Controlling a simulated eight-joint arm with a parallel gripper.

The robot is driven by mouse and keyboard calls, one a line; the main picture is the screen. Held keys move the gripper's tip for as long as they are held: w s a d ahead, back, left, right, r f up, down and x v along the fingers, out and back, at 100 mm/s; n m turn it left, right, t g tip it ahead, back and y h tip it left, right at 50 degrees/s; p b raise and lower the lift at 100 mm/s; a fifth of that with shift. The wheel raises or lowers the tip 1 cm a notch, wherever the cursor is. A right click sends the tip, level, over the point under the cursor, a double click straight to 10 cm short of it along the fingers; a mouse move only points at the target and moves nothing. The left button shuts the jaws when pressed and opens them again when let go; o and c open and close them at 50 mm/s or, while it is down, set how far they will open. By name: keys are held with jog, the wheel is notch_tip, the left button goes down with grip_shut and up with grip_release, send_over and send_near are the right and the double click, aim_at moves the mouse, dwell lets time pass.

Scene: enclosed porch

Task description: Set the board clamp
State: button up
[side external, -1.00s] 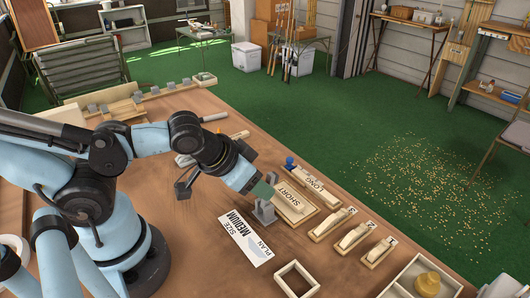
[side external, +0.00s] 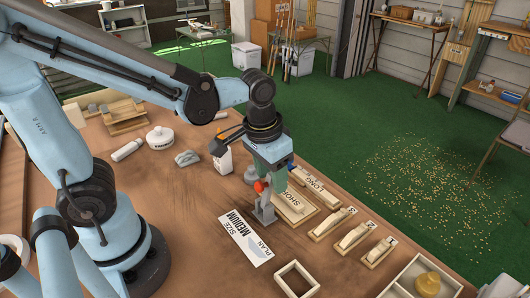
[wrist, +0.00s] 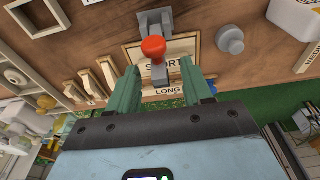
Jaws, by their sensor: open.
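The board clamp is a grey metal block (side external: 264,211) with a red ball knob (side external: 260,186), standing at the near-left edge of the board marked SHORT (side external: 296,207). In the wrist view the clamp's grey base (wrist: 155,20) and red knob (wrist: 153,47) show ahead of my gripper. My gripper (wrist: 159,68) has green fingers, open and pointing down over the clamp. The knob appears in line with the gap between the fingers; I cannot tell whether they touch it. The board marked LONG (side external: 316,184) lies behind SHORT, partly hidden by my gripper.
A card reading PLAN SIZE MEDIUM (side external: 245,240) lies left of the clamp. Several small wooden pieces (side external: 352,237) lie to the right, with an empty square frame (side external: 297,280) in front. A grey knob (wrist: 230,40) stands beside the boards.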

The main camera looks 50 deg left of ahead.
jog(key=shift+w+f+g, duration=0.2)
jog(key=shift+w+g, duration=0.45)
jog(key=shift+g, duration=0.25)
notch_tip(320, 180, up, 12)
dwell(0.3)
jog(key=s+a+f+t, duration=0.3)
jog(key=a+f+t, duration=0.1)
jog(key=f+t, duration=0.2)
jog(key=shift+a+f+t, duration=0.25)
jog(key=shift+f+t, duration=0.1)
jog(key=shift+t, duration=0.25)
